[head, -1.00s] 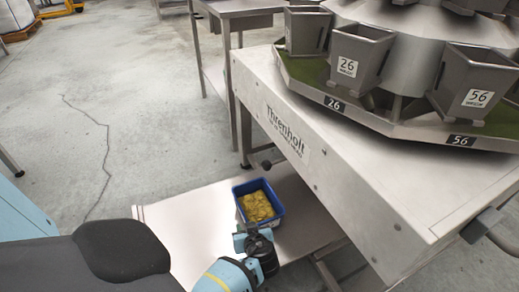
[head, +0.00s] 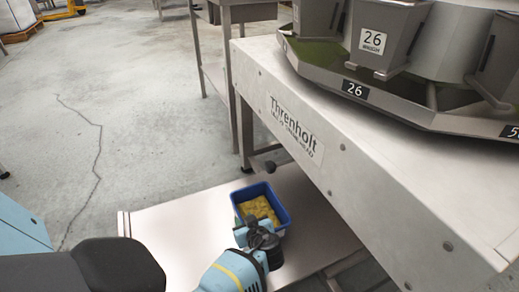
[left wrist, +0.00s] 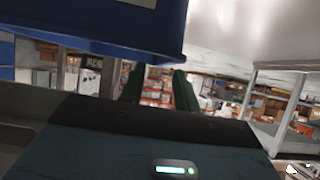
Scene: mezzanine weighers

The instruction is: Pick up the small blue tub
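The small blue tub (head: 284,217) holds yellow contents and appears over the low pale platform (head: 180,235), beside the weigher's frame. In the left wrist view the tub (left wrist: 165,25) fills the upper left, close to the camera, with part of a pale label showing. My left gripper (head: 258,231) is at the tub's near side and hides part of its near wall. Its two dark fingers (left wrist: 158,88) stand apart, with distant shelving visible between them; their tips meet the tub's lower edge in that picture. I cannot tell whether they touch it. My right gripper is not in view.
Grey hoppers (head: 385,35) stand above. A steel table (head: 215,50) is farther back.

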